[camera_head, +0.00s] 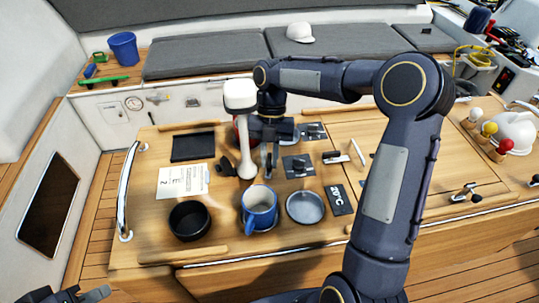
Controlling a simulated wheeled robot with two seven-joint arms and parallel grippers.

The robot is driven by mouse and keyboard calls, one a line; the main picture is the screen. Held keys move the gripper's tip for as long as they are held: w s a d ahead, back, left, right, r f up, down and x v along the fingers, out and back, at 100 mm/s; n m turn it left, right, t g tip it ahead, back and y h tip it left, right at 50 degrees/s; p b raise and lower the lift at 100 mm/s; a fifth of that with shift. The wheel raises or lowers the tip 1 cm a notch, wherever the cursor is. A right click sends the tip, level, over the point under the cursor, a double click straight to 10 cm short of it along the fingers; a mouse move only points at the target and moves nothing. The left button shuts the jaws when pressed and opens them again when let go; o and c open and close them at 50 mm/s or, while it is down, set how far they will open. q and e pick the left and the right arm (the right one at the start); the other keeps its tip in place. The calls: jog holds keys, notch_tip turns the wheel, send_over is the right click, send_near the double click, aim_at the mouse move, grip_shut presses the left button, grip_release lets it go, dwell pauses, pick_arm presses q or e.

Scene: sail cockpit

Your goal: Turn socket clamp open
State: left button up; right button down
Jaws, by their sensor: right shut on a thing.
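A white post with a broad white head (240,95) rises from the wooden table, and its slim stem reaches down to the tabletop. My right gripper (266,168) comes down close beside the stem's foot, on its right. It is shut on a small part there, which seems to be the socket clamp; the fingers and post mostly hide it, so its turn cannot be read. My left gripper (95,295) is only partly in view at the bottom left corner, away from the table; whether it is open or shut is unclear.
A blue mug (259,208), a black bowl (189,220) and a grey dish (305,207) stand in front. Metal plates with levers (298,166) lie right of the gripper. A printed sheet (182,181) and a dark pad (193,146) lie left. A chrome rail (127,190) edges the table.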

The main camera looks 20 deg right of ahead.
dwell(0.3)
jog(key=c, duration=1.5)
grip_release()
jog(key=shift+v, duration=3.95)
jog(key=shift+o, duration=0.3)
